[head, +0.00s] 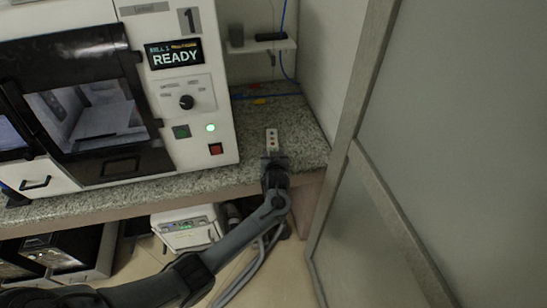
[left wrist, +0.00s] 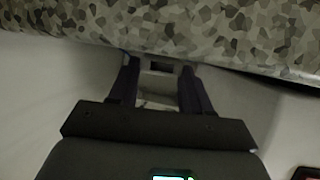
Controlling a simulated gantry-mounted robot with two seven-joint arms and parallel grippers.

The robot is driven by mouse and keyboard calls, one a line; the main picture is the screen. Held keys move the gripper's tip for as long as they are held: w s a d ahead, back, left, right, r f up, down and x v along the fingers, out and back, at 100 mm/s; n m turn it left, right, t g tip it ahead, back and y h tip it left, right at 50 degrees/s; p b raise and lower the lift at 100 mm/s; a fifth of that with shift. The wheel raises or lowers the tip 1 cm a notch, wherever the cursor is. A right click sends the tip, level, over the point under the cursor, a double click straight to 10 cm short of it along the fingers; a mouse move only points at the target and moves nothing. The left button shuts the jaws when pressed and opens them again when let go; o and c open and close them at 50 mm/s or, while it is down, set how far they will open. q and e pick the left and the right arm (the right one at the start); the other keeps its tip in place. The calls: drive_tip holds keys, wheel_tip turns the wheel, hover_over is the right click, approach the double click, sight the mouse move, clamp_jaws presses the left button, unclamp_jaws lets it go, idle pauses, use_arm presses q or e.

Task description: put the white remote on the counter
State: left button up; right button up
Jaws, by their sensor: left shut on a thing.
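The white remote (head: 271,138), with a few coloured buttons, is at the right end of the speckled granite counter (head: 305,140), near its front edge. My left gripper (head: 273,160) reaches in from the front and is shut on the remote's near end. In the left wrist view, the two dark fingers (left wrist: 158,85) flank a pale part of the remote (left wrist: 158,98), with the counter (left wrist: 200,30) just beyond. I cannot tell whether the remote touches the counter top. My right gripper is in neither view.
A white machine (head: 195,95) with a READY display stands on the counter to the left. A grey door or panel (head: 450,130) bounds the right side. A small wall shelf (head: 262,46) and a blue cable (head: 285,60) are behind. Bare counter lies around the remote.

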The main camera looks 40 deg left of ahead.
use_arm(q)
drive_tip(key=shift+f, duration=0.1)
drive_tip(key=shift+f, duration=0.1)
drive_tip(key=o, duration=1.1)
